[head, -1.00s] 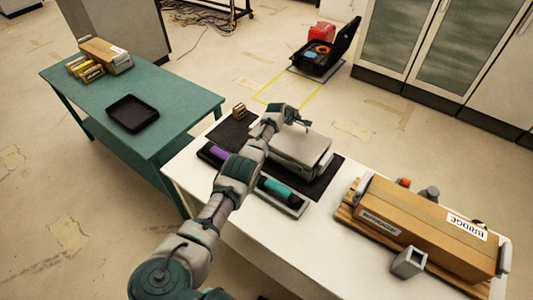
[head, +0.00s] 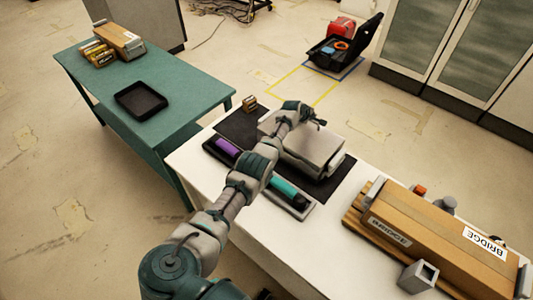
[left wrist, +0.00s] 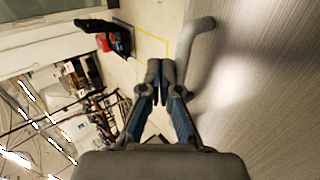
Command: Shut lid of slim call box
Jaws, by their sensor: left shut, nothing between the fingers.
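The slim call box (head: 316,147) is a flat light grey case on the dark mat of the white table in the head view. Its lid lies low and nearly level over the body; I cannot tell whether it is fully shut. My left gripper (head: 319,122) is shut and empty at the far upper edge of the box; contact is unclear. In the left wrist view the closed fingers (left wrist: 160,75) are beside a large brushed grey surface (left wrist: 265,100), with a bent grey handle (left wrist: 192,42) close by. My right gripper is not in view.
A tray with a purple cylinder (head: 228,146) and a teal cylinder (head: 286,188) lies in front, partly under my left arm. A small brown block (head: 249,103) sits on the mat (head: 238,127). A long wooden bridge box (head: 435,235) fills the table's right side.

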